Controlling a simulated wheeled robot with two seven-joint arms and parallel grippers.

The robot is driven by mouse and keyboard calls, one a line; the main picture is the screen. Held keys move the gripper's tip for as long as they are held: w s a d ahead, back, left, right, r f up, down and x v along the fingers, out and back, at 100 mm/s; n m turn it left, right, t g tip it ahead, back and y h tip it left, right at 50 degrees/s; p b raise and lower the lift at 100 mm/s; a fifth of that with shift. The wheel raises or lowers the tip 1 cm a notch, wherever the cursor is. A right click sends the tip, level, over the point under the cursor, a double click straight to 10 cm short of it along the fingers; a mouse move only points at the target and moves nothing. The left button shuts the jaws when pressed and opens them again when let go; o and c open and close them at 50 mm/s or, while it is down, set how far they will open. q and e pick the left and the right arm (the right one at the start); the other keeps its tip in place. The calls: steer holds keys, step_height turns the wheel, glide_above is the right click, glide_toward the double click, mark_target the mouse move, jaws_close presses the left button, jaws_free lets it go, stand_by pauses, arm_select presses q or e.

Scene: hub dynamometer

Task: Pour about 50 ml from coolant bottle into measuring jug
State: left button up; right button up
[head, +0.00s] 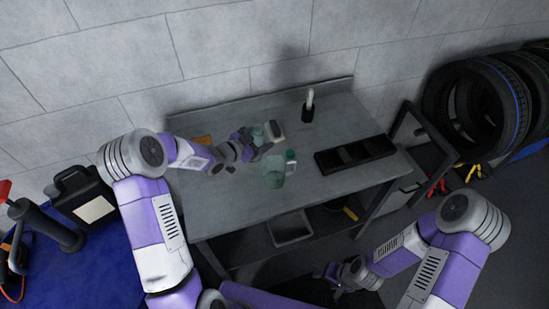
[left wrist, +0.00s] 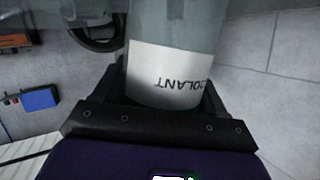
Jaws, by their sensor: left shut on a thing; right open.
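The coolant bottle (head: 276,131) is held over the back middle of the grey workbench in the head view. It is translucent with a white label, and in the left wrist view (left wrist: 170,75) the label's lettering appears upside down. My left gripper (head: 256,142) is shut on it, with a black finger on each side. The bottle looks tilted, but I cannot tell how far. A clear greenish measuring jug (head: 273,180) stands on the bench, nearer the front edge. My right gripper (head: 337,282) is open and empty, low in front of the bench. Liquid levels cannot be read.
A black divided tray (head: 352,156) and a dark holder (head: 307,114) with a white item are to the right. An orange item (head: 203,139) lies behind my left arm. The bench's front right is clear.

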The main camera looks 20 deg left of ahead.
mark_target(260, 130)
arm_select(q)
steer(key=shift+w+d+r+n+h+p, duration=0.1)
steer(key=shift+r+n+h+p, duration=0.3)
steer(key=shift+r+p, duration=1.45)
steer(key=shift+r+n+h+p, duration=0.2)
steer(key=shift+r+n+p, duration=0.4)
steer(key=shift+r+p, duration=1.2)
steer(key=shift+f+p, duration=0.4)
steer(key=shift+f, duration=0.05)
